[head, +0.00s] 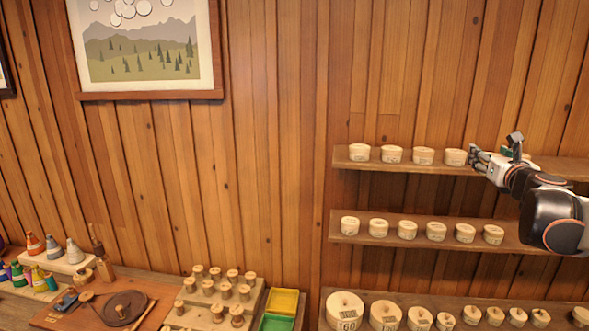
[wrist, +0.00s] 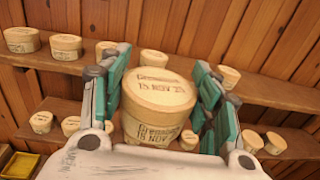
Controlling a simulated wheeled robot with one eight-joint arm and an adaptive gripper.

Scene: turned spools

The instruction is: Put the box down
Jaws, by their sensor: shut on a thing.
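The box (wrist: 158,92) is a pale round wooden box with a lid. Dark lettering and a date are stamped on its lid and side. In the wrist view it sits between the green-padded fingers of my gripper (wrist: 160,72), lid facing the camera. My gripper is shut on it. In the head view my gripper (head: 478,155) is at the right, in front of the top shelf (head: 420,166). I cannot clearly pick out the held box there, as the fingers and wrist cover that spot. Whether its base touches a shelf is hidden.
Similar round boxes (head: 424,156) stand in a row along the top shelf, one close left of my gripper. More stand on the middle shelf (head: 390,240) and the lower shelf. A spool rack (head: 200,312) and yellow tray (head: 283,301) are at lower left.

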